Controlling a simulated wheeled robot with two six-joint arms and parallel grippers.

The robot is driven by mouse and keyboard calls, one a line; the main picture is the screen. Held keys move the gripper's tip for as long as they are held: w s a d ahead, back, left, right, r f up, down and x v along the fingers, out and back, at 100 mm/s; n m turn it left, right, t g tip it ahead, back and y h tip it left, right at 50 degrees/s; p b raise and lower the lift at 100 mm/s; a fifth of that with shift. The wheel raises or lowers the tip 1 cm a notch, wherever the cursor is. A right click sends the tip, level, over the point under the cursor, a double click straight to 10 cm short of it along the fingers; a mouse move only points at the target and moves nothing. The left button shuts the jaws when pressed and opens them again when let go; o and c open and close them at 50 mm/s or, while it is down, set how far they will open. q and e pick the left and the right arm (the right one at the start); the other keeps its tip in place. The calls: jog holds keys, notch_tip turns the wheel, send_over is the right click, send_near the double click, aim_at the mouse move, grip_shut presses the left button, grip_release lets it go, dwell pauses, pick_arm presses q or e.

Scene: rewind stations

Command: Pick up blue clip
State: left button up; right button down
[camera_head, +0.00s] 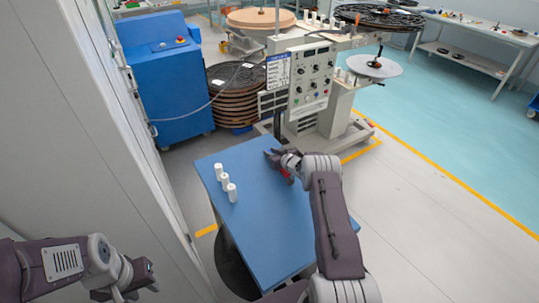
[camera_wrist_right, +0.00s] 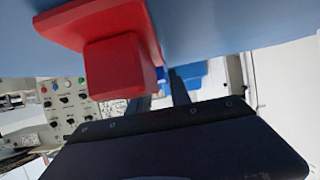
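A bright blue piece (camera_wrist_right: 190,74), likely the blue clip, shows in the right wrist view just beyond my right gripper's fingers and is partly hidden by them. I cannot make it out in the head view. My right gripper (camera_head: 274,155) is over the far right edge of the blue table. In the wrist view, its two dark fingers (camera_wrist_right: 164,92) stand slightly apart with nothing clearly held between them. A red clip-like block (camera_wrist_right: 115,65) is close to the wrist camera, beside the fingers; it shows as red (camera_head: 287,176) in the head view. My left gripper (camera_head: 133,282) is at the lower left, away from the table.
The blue table (camera_head: 265,225) carries three white cylinders (camera_head: 232,193) near its left edge; its middle and front are clear. A rewind machine with a control panel (camera_head: 312,78) stands behind it. A grey wall (camera_head: 95,130) is close on the left.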

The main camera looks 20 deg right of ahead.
notch_tip(320, 180, up, 10)
dwell(0.5)
